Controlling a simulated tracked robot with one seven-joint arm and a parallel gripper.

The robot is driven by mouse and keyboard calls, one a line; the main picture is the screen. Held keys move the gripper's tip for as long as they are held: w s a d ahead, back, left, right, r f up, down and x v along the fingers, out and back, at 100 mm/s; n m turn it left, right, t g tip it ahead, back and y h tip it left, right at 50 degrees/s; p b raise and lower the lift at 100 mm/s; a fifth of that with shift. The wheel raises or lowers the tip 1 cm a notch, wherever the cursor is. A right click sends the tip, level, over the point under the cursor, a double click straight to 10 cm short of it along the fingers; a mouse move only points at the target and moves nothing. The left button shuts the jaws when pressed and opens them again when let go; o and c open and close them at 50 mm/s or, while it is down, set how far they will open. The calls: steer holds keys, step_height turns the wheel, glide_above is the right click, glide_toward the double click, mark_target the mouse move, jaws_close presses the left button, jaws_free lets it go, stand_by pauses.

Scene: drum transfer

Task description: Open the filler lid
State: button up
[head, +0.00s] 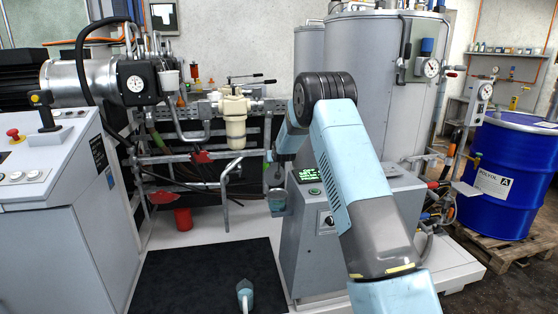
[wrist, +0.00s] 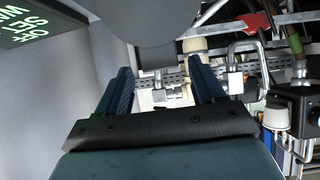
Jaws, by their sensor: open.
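I cannot make out the filler lid for certain in either view. My gripper (head: 278,206) hangs low at the left of the grey cabinet with the green display (head: 308,174); in the wrist view my gripper (wrist: 163,78) shows two dark teal fingers, apart, with nothing held between them. A dark grey rounded shape (wrist: 148,22) cuts across the top of the wrist view, and I cannot tell what it is. A cream filter housing (head: 235,122) hangs on the pipework behind, left of and above my gripper in the head view.
The grey cabinet (head: 340,225) stands close on the right of my gripper. Pipes with a red valve handle (head: 203,157) and a red cup (head: 183,218) are to its left. A blue drum (head: 503,175) stands on a pallet at far right. The black mat (head: 205,275) is mostly clear.

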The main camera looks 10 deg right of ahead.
steer(key=shift+s, duration=0.1)
steer(key=v, duration=1.3)
steer(key=shift+s+r, duration=0.15)
steer(key=shift+s, duration=0.05)
